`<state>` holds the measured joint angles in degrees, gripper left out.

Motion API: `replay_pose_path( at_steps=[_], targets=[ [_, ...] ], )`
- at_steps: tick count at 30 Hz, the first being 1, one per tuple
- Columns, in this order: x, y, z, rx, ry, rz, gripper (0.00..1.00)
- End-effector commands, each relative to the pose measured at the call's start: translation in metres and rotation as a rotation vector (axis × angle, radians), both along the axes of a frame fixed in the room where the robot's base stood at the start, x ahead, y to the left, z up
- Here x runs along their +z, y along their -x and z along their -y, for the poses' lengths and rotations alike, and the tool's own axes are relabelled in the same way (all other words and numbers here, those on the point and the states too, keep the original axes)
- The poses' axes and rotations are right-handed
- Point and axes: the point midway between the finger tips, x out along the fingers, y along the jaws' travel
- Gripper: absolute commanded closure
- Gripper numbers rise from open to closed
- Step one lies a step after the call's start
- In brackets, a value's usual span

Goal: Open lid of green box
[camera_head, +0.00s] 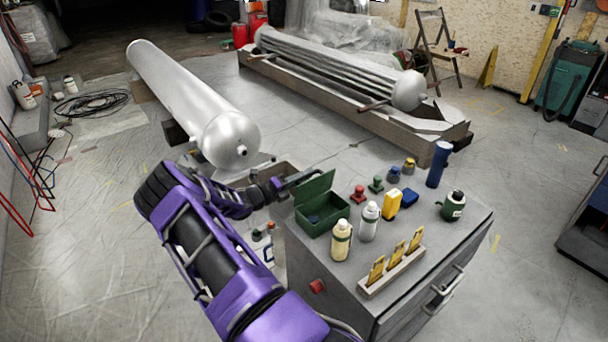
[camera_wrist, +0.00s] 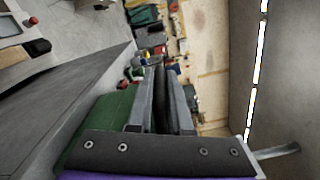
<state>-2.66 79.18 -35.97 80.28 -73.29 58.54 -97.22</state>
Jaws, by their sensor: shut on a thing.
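The green box (camera_head: 323,223) stands on the grey cabinet's near left part. Its lid (camera_head: 315,188) is raised and tilted up at the back left, and the dark inside of the box shows. My gripper (camera_head: 310,174) is at the lid's upper edge, shut on the lid. In the wrist view, the two fingers of my gripper (camera_wrist: 161,75) lie close together, with a green surface (camera_wrist: 103,130) beside them on the left. The exact contact between fingertips and lid is hidden.
A large grey tank (camera_head: 190,100) lies behind my arm.

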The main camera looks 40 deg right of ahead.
Motion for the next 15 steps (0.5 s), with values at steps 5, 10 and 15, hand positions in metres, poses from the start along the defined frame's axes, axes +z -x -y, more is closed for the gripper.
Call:
replay_pose_path(
  at_steps=[5, 10, 15],
  targets=[
    [-0.0023, -0.0002, -0.0009, 0.001, -0.004, -0.035, 1.0],
    [-0.0028, 0.0, -0.0009, 0.002, -0.007, -0.046, 1.0],
    [-0.0031, 0.0001, -0.0009, 0.002, -0.006, -0.045, 1.0]
  ],
)
